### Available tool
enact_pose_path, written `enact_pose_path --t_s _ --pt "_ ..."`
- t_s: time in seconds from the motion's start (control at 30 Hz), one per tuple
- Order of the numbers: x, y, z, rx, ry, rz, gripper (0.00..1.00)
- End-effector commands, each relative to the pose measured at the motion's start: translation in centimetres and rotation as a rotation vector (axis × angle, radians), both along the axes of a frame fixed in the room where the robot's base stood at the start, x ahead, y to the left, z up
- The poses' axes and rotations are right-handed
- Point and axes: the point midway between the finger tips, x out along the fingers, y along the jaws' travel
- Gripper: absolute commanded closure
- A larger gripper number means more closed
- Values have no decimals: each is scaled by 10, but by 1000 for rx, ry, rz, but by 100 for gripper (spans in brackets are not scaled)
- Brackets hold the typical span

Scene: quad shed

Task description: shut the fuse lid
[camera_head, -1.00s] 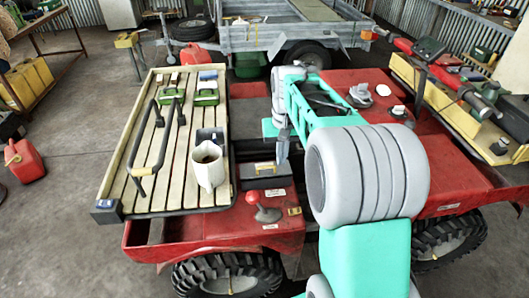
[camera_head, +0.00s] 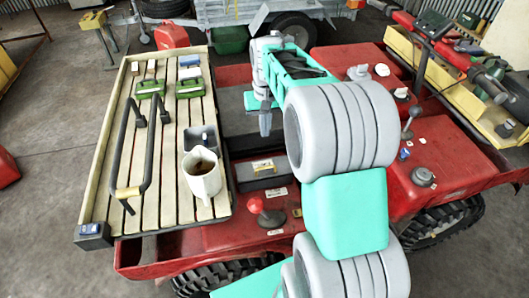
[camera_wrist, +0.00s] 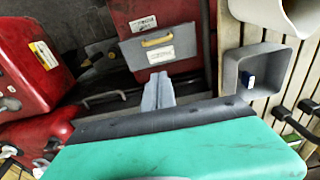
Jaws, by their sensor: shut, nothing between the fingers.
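The lid I take for the fuse lid is a grey panel (camera_head: 262,172) with a yellow handle and a white label. It sits at the front of the red quad, right of the slatted rack. In the wrist view the grey panel (camera_wrist: 175,62) shows flat-on, its handle and label facing me. I cannot tell how far open it stands. My gripper (camera_head: 265,128) is shut and empty, pointing down behind the panel in the head view. In the wrist view my gripper (camera_wrist: 158,92) shows near the panel's lower edge; I cannot tell whether it touches.
A pale jug (camera_head: 202,174) and a grey open box (camera_head: 200,137) stand on the slatted rack (camera_head: 103,170) beside the panel. A black bar handle (camera_head: 125,150) rises from the rack. A red-knobbed lever (camera_head: 267,213) stands in front of the panel.

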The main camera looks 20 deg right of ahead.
Motion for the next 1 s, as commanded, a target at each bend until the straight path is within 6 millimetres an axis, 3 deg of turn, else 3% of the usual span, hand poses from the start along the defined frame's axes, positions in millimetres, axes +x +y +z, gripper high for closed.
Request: enact_pose_path --t_s 0.3,0.5,1.0 --pt "3 2 -69 1 5 2 100" --pt "-17 5 -92 0 2 0 100" --pt "-25 2 -103 -2 -8 -9 100"
